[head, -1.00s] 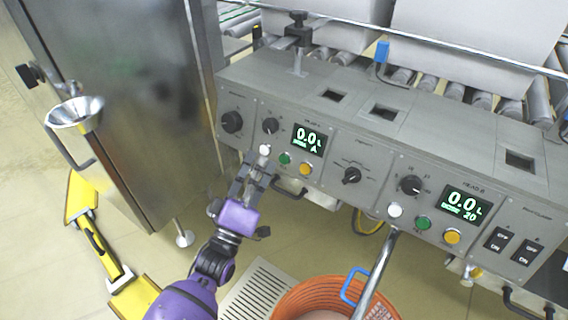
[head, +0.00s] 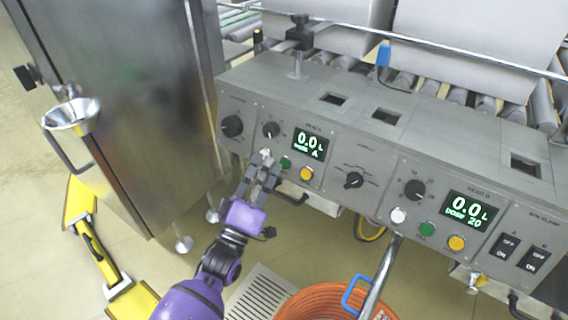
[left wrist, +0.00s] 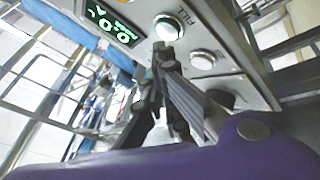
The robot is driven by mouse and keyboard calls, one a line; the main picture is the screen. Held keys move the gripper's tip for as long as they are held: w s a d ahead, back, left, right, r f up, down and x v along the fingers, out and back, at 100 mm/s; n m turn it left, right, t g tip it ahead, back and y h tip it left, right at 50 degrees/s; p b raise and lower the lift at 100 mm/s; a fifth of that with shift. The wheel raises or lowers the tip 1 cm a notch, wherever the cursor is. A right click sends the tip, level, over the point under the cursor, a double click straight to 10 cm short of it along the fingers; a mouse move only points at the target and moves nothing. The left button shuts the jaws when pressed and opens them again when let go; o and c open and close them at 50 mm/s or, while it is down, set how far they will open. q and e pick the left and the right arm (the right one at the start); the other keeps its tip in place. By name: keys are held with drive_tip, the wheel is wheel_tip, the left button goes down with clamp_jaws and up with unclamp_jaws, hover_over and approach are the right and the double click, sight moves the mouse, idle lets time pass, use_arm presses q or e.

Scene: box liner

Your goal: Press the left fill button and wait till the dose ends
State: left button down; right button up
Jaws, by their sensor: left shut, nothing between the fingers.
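The grey filling panel (head: 335,130) spans the head view, with two control groups. The left display (head: 310,145) reads 0.0 L. Below it are a green button (head: 286,163) and a yellow button (head: 306,174). My right gripper is not in view.
The right group has a 0.0 L display (head: 468,211), a white button (head: 398,215), a green (head: 427,229) and a yellow button (head: 456,243). A steel cabinet (head: 130,100) with a funnel (head: 72,114) is at left.

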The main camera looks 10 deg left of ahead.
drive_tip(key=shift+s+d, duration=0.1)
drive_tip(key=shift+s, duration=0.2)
use_arm(q)
drive_tip(key=shift+w, duration=0.15)
idle(0.4)
drive_tip(key=shift+w+d+f, duration=0.15)
drive_tip(key=shift+w, duration=0.1)
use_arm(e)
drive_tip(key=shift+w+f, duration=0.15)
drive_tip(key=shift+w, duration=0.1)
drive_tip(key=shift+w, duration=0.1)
use_arm(q)
drive_tip(key=shift+w+d+f+b, duration=0.15)
drive_tip(key=shift+w+b, duration=0.15)
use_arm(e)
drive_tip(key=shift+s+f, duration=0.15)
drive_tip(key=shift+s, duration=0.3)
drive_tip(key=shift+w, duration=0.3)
use_arm(q)
drive_tip(key=shift+s+a+r+p, duration=0.25)
drive_tip(key=shift+s+r+p, duration=0.05)
drive_tip(key=shift+s+p, duration=0.35)
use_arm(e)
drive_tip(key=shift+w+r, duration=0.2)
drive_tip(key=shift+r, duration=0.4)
